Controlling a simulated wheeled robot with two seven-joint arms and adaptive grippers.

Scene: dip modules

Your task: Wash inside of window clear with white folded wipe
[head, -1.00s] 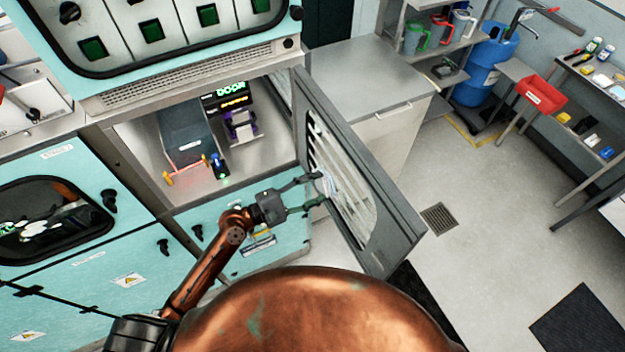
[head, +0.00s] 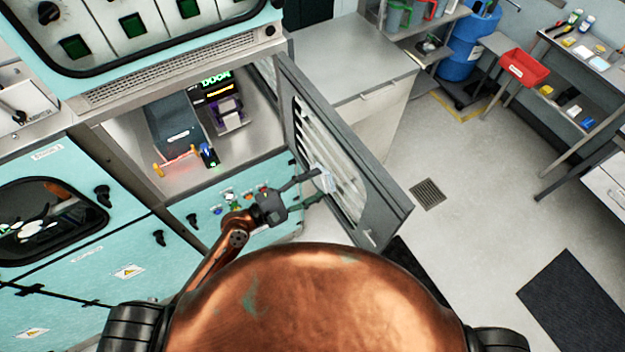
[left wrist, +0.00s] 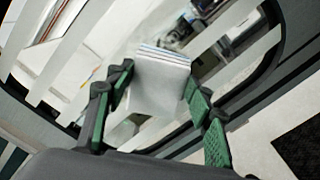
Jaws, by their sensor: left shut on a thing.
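The window (head: 336,170) is set in an open grey door (head: 385,205) that swings out from the cabinet. Pale smeared stripes with darker gaps show across its pane. My left gripper (head: 318,187) is at the inner side of the window, near its lower middle. It is shut on the white folded wipe (head: 324,179). In the left wrist view the wipe (left wrist: 160,85) is a thick folded block between the green-padded fingers, with the striped pane right behind it. I cannot tell whether the wipe touches the pane. My right gripper is not in view.
The open cabinet chamber (head: 180,182) holds a grey device (head: 178,125) and a small lit display (head: 217,85). A steel counter (head: 350,60) stands behind the door. A red bin (head: 524,68) is on a side table.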

